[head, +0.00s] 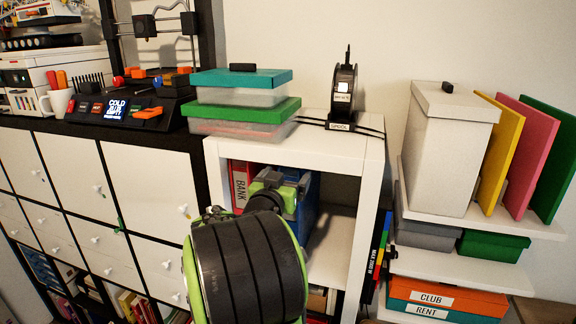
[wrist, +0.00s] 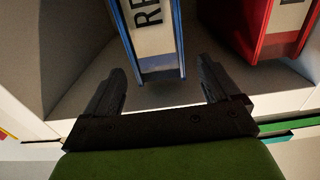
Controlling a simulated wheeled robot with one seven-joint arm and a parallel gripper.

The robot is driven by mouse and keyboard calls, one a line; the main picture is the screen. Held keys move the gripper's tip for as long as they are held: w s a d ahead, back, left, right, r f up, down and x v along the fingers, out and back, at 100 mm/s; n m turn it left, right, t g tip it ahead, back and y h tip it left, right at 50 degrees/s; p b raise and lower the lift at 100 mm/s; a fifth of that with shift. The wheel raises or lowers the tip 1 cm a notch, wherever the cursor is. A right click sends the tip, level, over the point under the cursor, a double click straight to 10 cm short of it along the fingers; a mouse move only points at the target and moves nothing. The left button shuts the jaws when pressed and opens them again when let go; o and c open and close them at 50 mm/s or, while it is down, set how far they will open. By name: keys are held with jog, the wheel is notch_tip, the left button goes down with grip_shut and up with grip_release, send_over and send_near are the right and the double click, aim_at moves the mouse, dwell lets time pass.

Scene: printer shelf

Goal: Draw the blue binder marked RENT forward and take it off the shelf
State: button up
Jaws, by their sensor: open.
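The blue binder (wrist: 158,62) stands in the white shelf, its label showing "RE" at the wrist view's top edge. In the head view its blue side (head: 307,218) shows behind my arm, which hides its spine. My gripper (wrist: 161,72) is open, with one dark finger on each side of the binder's near end in the picture. I see no finger touching it, and cannot tell how far they reach along it. In the head view my gripper (head: 283,182) is at the shelf opening, its fingers hidden.
A red binder marked BANK (head: 240,184) stands left of the blue one, and also shows in the wrist view (wrist: 268,40). The white shelf (head: 330,150) has bare floor right of the blue binder. A spool (head: 343,92) and lidded boxes (head: 243,105) are on top.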

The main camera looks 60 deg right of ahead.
jog(key=shift+w+d+p, duration=0.15)
jog(key=shift+d+p, duration=0.15)
jog(key=shift+d, duration=0.85)
jog(key=shift+a, duration=0.1)
jog(key=shift+c, duration=0.4)
grip_shut()
jog(key=shift+f, duration=0.1)
